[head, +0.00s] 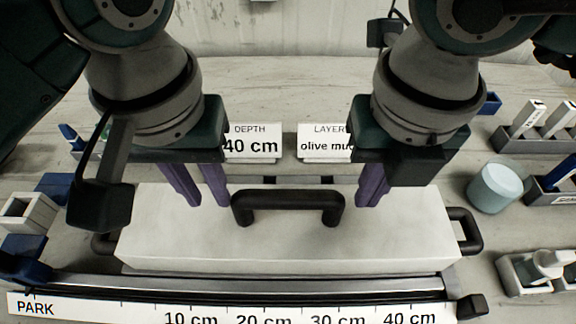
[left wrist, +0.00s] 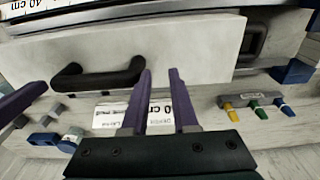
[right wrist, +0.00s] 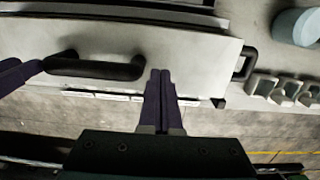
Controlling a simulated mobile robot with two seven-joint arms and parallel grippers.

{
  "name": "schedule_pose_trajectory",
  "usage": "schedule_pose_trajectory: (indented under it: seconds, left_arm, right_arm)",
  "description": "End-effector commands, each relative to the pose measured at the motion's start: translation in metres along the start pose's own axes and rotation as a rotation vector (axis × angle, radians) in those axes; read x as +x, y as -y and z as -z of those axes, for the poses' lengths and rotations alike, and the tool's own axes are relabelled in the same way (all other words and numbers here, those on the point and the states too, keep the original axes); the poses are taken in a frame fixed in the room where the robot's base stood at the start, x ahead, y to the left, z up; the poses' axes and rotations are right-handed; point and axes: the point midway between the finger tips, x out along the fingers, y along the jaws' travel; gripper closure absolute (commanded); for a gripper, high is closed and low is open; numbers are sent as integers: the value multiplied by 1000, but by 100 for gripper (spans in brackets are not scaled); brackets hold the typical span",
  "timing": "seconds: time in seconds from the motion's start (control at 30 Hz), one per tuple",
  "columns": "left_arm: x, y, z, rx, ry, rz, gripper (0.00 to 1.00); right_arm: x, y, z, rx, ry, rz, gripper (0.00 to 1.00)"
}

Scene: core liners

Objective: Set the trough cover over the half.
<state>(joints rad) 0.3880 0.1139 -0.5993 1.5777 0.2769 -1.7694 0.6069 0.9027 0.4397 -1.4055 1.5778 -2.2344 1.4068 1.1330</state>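The trough cover (head: 285,250) is a long whitish lid with a black bar handle (head: 288,197) on top, lying lengthwise in front of me. It also shows in the left wrist view (left wrist: 195,50) and the right wrist view (right wrist: 190,50). The half is not visible; I cannot tell what lies under the cover. My left gripper (head: 207,202) is open and empty, its purple fingers apart at the cover's far edge, left of the handle. My right gripper (head: 364,203) has its fingers together with nothing between them, at the far edge right of the handle.
A dark rail with a PARK and centimetre scale (head: 250,309) runs along the near side. Depth (head: 250,145) and layer (head: 326,146) cards stand behind the cover. A pale blue cylinder (head: 497,188) and racks (head: 556,190) are at right; a blue-grey holder (head: 28,214) is at left.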

Motion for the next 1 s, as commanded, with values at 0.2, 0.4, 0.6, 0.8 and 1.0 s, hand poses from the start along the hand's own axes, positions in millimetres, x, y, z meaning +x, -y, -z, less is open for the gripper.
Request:
schedule_pose_trajectory:
  seconds: [0.2,0.4,0.6,0.8,1.0]
  left_arm:
    - [1,1,0,-2,2,4,72]
    - [1,2,0,-2,2,5,72]
    - [-2,2,0,-3,1,5,72]
    - [-30,1,1,-1,-4,3,72]
    - [-67,3,5,3,-15,10,72]
  right_arm:
    - [1,2,0,1,0,5,84]
    - [1,2,0,2,0,6,72]
    - [1,2,0,2,0,7,72]
    - [1,2,0,2,0,7,72]
    - [1,2,0,2,0,7,72]
